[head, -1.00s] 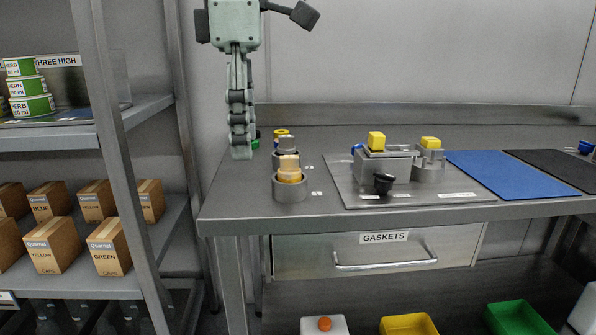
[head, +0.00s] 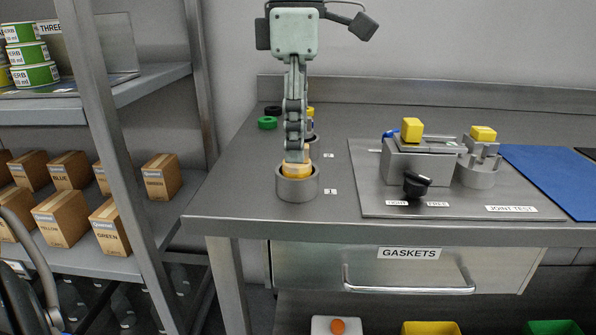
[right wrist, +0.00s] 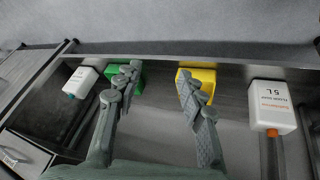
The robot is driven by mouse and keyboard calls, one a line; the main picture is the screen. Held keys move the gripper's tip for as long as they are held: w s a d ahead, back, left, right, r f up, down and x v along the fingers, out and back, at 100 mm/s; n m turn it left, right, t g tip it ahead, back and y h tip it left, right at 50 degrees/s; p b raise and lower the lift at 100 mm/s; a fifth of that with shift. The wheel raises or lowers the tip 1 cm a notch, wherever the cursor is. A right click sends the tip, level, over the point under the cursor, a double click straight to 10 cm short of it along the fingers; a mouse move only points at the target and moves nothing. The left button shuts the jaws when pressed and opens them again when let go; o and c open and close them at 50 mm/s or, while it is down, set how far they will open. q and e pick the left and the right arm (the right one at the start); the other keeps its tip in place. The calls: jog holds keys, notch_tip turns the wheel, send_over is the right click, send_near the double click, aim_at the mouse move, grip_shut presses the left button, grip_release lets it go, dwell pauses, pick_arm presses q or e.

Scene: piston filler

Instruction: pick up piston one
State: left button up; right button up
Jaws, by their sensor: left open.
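A tan piston (head: 296,170) stands upright in the front grey ring-shaped holder (head: 297,189) on the steel bench. My left gripper (head: 296,157) points straight down right over this piston, its fingers at the piston's top and partly covering it. It is open; whether the fingers touch the piston I cannot tell. A second holder behind is mostly hidden by the gripper. Small number labels lie right of the holders, too small to read surely. My right gripper (right wrist: 157,78) shows in the right wrist view, its fingers apart with nothing between them.
A metal plate (head: 370,205) to the right carries a fixture with a yellow block (head: 411,129) and a black knob (head: 416,184). Green and black rings (head: 267,122) lie behind the holders. The right wrist view shows yellow (right wrist: 203,76) and green bins and white bottles.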

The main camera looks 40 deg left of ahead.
pick_arm(q)
notch_tip(320, 180, down, 2)
jog(key=shift+f, duration=0.2)
jog(key=shift+w, duration=0.1)
grip_shut()
